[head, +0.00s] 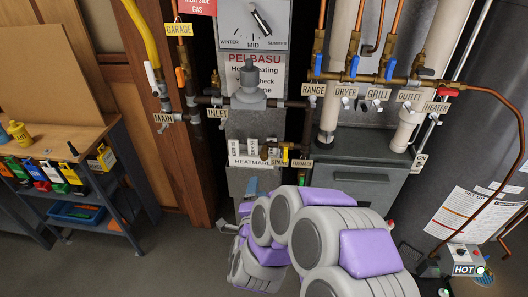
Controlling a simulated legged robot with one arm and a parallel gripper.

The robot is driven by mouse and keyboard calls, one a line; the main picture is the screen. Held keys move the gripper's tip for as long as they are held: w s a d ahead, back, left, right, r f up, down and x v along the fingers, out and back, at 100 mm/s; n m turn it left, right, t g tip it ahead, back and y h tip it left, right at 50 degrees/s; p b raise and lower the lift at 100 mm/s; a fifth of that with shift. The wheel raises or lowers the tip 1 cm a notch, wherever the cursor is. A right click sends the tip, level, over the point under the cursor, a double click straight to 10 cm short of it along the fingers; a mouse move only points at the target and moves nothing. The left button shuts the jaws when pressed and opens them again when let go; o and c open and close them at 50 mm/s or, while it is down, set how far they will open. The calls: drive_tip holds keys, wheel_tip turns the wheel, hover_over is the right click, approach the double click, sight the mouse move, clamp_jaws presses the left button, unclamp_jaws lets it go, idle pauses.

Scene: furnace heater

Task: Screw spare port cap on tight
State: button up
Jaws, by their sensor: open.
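The spare port is marked by a small SPARE tag (279,161) low on the pipework, left of the FURNACE tag (302,163). A small brass fitting (265,153) sits at the left end of this short branch. It is too small to tell whether it is the cap or the bare port, or how tight it is. A yellow part (285,154) shows just right of it. My grey and purple arm links fill the lower middle, below the port.
A grey regulator (249,92) stands above the port, and a HEATMARK panel (252,160) lies behind it. Blue-handled valves (353,68) line the manifold at upper right. A grey metal cabinet (357,172) stands right of the port. A workbench (47,140) is at left, with open floor before it.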

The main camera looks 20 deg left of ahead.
drive_tip(key=shift+r+p+v, duration=0.2)
drive_tip(key=shift+p+v, duration=0.9)
drive_tip(key=shift+p, duration=0.4)
drive_tip(key=shift+r+p+v, duration=0.15)
drive_tip(key=shift+p+v, duration=0.9)
drive_tip(key=shift+p, duration=0.4)
drive_tip(key=shift+d, duration=0.1)
drive_tip(key=d+r+n+g+h, duration=0.2)
drive_tip(key=d+n+g, duration=0.1)
drive_tip(key=d+g, duration=0.65)
drive_tip(key=s+d+r+n+g+h, duration=0.1)
drive_tip(key=s+d+r+n+g, duration=0.3)
drive_tip(key=s+d, duration=0.8)
drive_tip(key=s+d+r+n+g+h, duration=0.1)
drive_tip(key=s+d+r+n+g, duration=0.3)
drive_tip(key=s+d+r, duration=0.4)
drive_tip(key=s+d+g, duration=0.1)
drive_tip(key=s+d, duration=0.3)
drive_tip(key=s, duration=0.5)
